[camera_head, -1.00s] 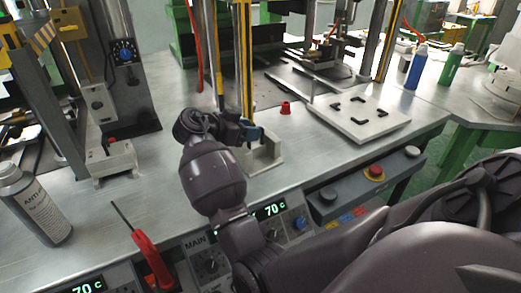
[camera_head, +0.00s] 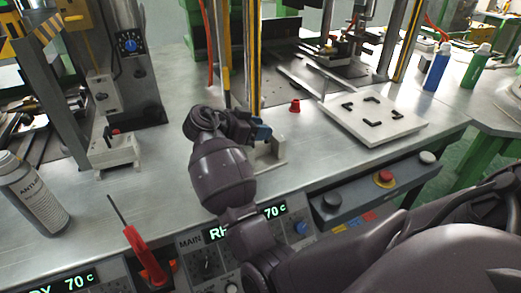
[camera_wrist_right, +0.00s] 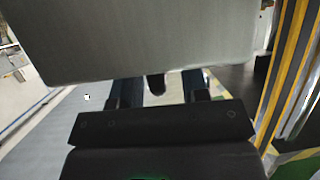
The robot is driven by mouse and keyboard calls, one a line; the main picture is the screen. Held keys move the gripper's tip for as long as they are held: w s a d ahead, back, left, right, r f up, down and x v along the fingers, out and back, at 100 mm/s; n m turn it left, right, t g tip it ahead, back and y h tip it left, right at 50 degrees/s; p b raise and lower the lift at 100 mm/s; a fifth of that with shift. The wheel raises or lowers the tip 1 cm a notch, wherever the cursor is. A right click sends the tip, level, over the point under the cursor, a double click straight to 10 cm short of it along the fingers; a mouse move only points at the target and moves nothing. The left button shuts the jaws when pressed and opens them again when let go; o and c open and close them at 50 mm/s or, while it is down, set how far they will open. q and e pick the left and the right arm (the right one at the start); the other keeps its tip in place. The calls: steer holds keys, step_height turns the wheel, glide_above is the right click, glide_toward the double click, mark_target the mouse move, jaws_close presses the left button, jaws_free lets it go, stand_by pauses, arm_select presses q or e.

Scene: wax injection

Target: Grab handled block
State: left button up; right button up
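A pale grey block (camera_head: 271,155) stands on the metal bench, just in front of the yellow-edged post. My right gripper (camera_head: 262,132), with blue fingertips, is at the upper left of this block and hides part of it. In the right wrist view, a large flat grey surface (camera_wrist_right: 140,40) fills the top, close to the fingers. A dark stub (camera_wrist_right: 155,84), perhaps a handle, shows between the two fingers, with gaps on both sides. The right gripper (camera_wrist_right: 158,90) is open there. I cannot tell if anything touches. My left gripper is not in view.
A small red cup (camera_head: 295,106) and a white plate with black corner marks (camera_head: 374,118) are to the right. A spray can (camera_head: 35,195) and a red-handled tool (camera_head: 143,248) are at the left. Buttons (camera_head: 384,179) line the front edge.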

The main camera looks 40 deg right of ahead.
jaws_close()
stand_by(1.0)
